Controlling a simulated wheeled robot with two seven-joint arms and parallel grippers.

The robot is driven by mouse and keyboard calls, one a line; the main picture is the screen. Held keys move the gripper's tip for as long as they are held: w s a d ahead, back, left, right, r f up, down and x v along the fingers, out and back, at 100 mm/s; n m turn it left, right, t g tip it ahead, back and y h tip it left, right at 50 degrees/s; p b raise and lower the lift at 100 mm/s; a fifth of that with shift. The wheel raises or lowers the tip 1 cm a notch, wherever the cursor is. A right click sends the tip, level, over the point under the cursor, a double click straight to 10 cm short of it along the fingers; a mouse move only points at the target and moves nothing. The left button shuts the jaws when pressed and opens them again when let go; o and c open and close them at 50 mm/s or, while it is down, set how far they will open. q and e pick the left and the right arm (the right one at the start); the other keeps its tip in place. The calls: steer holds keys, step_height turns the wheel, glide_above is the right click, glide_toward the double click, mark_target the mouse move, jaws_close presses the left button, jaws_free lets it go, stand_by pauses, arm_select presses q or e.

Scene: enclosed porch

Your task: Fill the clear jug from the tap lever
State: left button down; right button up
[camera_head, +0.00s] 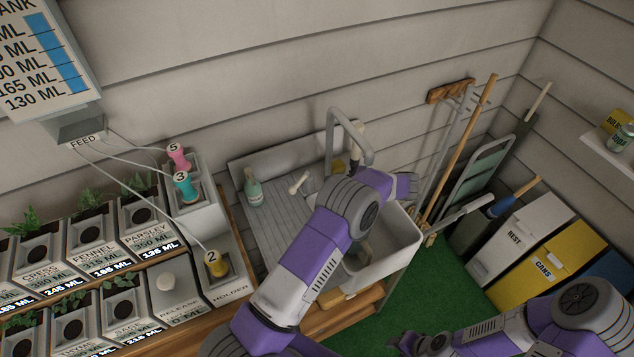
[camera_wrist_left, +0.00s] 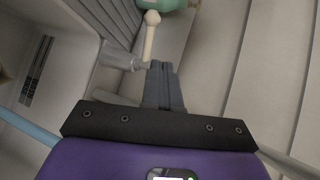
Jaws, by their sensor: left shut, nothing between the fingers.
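The sink's bent grey tap (camera_head: 334,125) stands over the white basin (camera_head: 392,262). I cannot make out the clear jug; a dark bluish shape in the basin is partly behind my arm. My right gripper (camera_head: 420,344) is low at the bottom edge, its jaws unclear.
A green bottle (camera_head: 253,188) stands on the drainboard (camera_head: 274,226). Long-handled tools (camera_head: 465,150) lean right of the sink, near the bins (camera_head: 525,232). Green floor (camera_head: 446,283) is open between.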

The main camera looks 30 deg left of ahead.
mark_target(300, 184)
arm_select(q)
steer(key=s+d+r+m+t+h+p, duration=0.25)
steer(key=s+d+r+p, duration=0.25)
steer(key=d+r+p, duration=0.6)
steer(key=shift+t+h, duration=0.25)
steer(key=shift+t, duration=0.1)
steer(key=x, duration=1.6)
steer(key=d+f+x, duration=0.1)
steer(key=x, duration=0.7)
steer(key=shift+w+a+f, duration=0.15)
steer(key=shift+w+f, duration=0.05)
steer(key=shift+w, duration=0.05)
steer(key=shift+b, duration=0.3)
